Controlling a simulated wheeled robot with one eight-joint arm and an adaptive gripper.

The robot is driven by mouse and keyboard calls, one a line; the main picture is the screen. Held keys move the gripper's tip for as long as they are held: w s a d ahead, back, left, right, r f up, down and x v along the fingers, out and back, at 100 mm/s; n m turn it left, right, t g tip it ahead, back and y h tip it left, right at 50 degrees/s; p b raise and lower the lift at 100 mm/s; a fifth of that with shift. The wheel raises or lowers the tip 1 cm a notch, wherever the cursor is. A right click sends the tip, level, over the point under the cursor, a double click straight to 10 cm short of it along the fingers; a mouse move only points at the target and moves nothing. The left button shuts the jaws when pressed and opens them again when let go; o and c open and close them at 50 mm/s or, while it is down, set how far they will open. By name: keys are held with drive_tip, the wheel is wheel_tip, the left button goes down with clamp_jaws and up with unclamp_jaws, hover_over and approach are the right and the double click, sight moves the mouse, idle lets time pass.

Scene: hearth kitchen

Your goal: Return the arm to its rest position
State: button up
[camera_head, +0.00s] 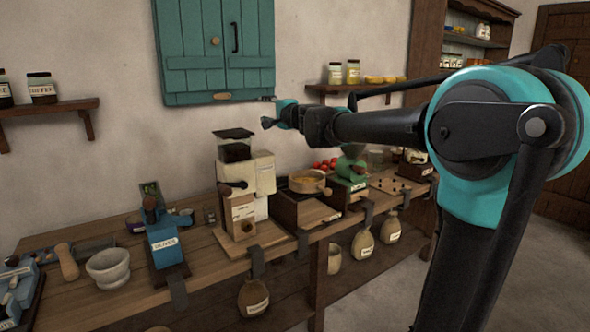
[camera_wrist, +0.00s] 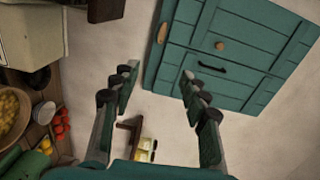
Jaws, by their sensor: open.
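My arm, black and teal, reaches in from the right in the head view, raised above the wooden counter (camera_head: 215,262). My gripper (camera_head: 268,111) is at its far end, in front of the wall just below the teal wall cabinet (camera_head: 205,70). In the wrist view my gripper (camera_wrist: 160,85) shows two fingers spread apart with nothing between them. The teal cabinet (camera_wrist: 228,50), with a knob and a dark handle, lies beyond the fingers, tilted in that view.
The counter holds a cream grinder (camera_head: 262,172), a pan (camera_head: 308,182), a blue tool (camera_head: 163,240) and a mortar (camera_head: 108,268). A shelf with jars (camera_head: 335,73) is on the wall behind my arm. Another shelf (camera_head: 60,107) is at left. Open floor (camera_head: 390,295) shows in front.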

drive_tip(key=s+d+f+n+g+h, duration=0.1)
drive_tip(key=s+d+f+n+g, duration=0.2)
drive_tip(key=s+f, duration=0.5)
drive_tip(key=s+d+f+n+g+h, duration=0.1)
drive_tip(key=s+d+f+n, duration=0.3)
drive_tip(key=f, duration=0.7)
drive_tip(key=s+d+f+n+g+h, duration=0.15)
drive_tip(key=s+d+f, duration=0.35)
drive_tip(key=f, duration=0.5)
drive_tip(key=s+d+f+n+g+h, duration=0.1)
drive_tip(key=s+d+f+g+h, duration=0.1)
drive_tip(key=s+d+f, duration=0.6)
drive_tip(key=s+d+f+n+g+h, duration=0.1)
drive_tip(key=s+d+f+g+h, duration=0.2)
drive_tip(key=s+d+f, duration=0.5)
drive_tip(key=s+f+h, duration=0.1)
drive_tip(key=s+f, duration=0.1)
drive_tip(key=s, duration=0.3)
drive_tip(key=shift+d+f+h, duration=0.2)
drive_tip(key=shift+f+h, duration=0.05)
drive_tip(key=shift+h, duration=0.1)
drive_tip(key=shift+o, duration=0.5)
